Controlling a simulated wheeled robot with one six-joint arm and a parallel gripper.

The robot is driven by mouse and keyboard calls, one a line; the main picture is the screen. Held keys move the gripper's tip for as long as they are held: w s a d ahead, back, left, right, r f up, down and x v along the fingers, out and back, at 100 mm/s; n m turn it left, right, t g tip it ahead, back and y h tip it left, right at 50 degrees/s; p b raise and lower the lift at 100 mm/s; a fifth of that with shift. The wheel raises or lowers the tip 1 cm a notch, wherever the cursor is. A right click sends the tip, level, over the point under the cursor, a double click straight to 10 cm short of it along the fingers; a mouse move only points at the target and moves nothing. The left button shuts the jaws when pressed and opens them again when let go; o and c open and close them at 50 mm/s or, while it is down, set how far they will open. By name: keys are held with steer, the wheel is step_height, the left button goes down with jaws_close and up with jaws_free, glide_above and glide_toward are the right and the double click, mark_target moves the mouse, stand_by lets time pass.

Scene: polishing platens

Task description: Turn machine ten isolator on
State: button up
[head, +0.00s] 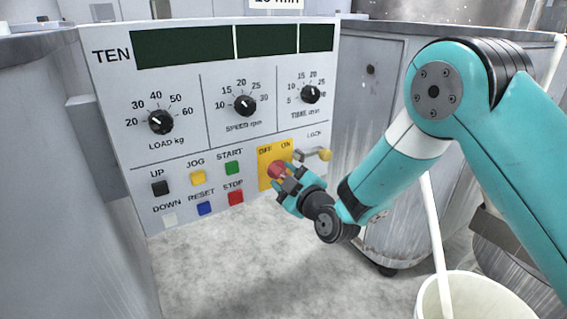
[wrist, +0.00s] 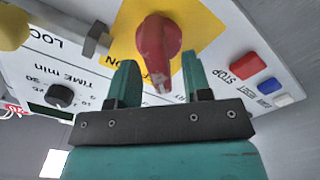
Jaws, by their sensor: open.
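Machine ten's isolator is a red rotary knob (head: 275,169) on a yellow plate (head: 265,153) marked OFF on the left and ON on the right. In the wrist view the panel appears upside down, and the red knob (wrist: 158,38) fills the top centre. Its handle, with a white mark at the tip, points down in the picture; the ON label is to its lower left and OFF is hidden. My gripper (head: 291,186) is open at the knob. In the wrist view my gripper's (wrist: 160,63) teal fingers stand either side of the handle, with gaps visible.
A metal lock with a yellow ball end (head: 325,154) sits close right of the plate. The red STOP button (head: 236,197) and green START button (head: 232,168) are close left. Dials (head: 245,106) are above. A white bucket (head: 475,300) stands at lower right.

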steer(key=shift+w+a, duration=0.35)
steer(key=shift+w, duration=0.2)
jaws_close()
